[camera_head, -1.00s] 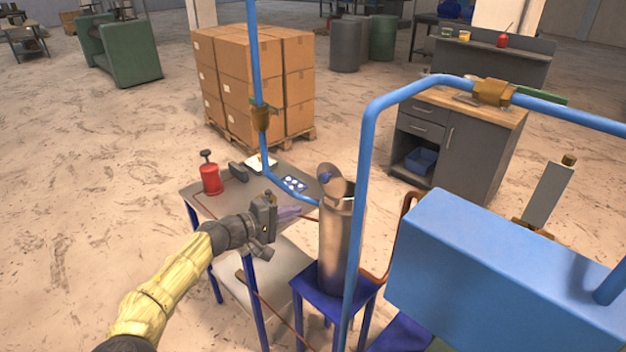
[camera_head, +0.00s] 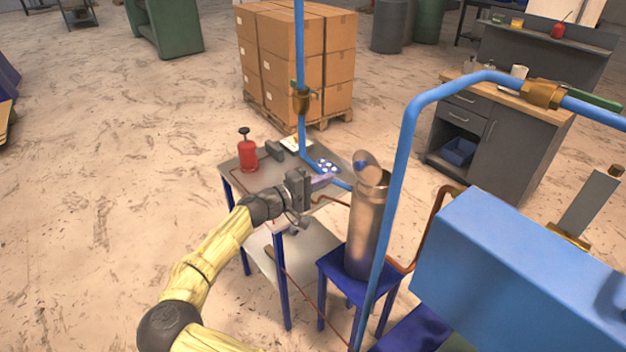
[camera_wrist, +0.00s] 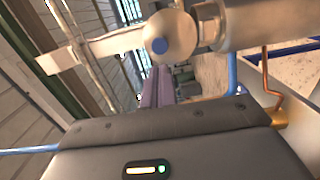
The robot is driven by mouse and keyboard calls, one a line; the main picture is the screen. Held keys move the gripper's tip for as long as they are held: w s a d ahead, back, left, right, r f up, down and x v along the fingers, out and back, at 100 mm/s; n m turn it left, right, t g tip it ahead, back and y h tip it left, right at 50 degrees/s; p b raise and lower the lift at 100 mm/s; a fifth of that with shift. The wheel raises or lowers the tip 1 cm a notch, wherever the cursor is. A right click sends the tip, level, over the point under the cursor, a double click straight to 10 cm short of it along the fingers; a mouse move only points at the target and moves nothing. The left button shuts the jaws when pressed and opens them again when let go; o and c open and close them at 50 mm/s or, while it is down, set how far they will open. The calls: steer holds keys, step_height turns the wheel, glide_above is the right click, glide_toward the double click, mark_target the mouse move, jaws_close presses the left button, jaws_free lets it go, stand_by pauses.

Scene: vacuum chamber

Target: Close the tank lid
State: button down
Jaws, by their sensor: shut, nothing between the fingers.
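The tank (camera_head: 367,235) is a tall metal cylinder standing upright on a small blue stool. Its round lid (camera_head: 368,164) is tilted up, open, at the tank's top and has a blue spot on it. My gripper (camera_head: 324,181) is shut and empty, just left of the tank's upper part, near the lid's height and apart from it in the head view. In the wrist view the purple fingers (camera_wrist: 155,90) are together. A rounded pale piece with a blue spot (camera_wrist: 168,40) shows beyond them; I cannot tell for sure if it is the lid.
A grey table (camera_head: 235,172) with a red bottle (camera_head: 247,155) stands behind my gripper. A blue pipe (camera_head: 398,170) rises in front of the tank's right side. A large blue box (camera_head: 510,265) fills the lower right. Stacked cartons (camera_head: 290,60) stand behind; open floor lies left.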

mark_target(357, 165)
steer(key=p+x, duration=0.3)
steer(key=x, duration=0.4)
steer(key=shift+d+r, duration=0.1)
steer(key=shift+w+d+p, duration=0.3)
steer(key=shift+d, duration=0.15)
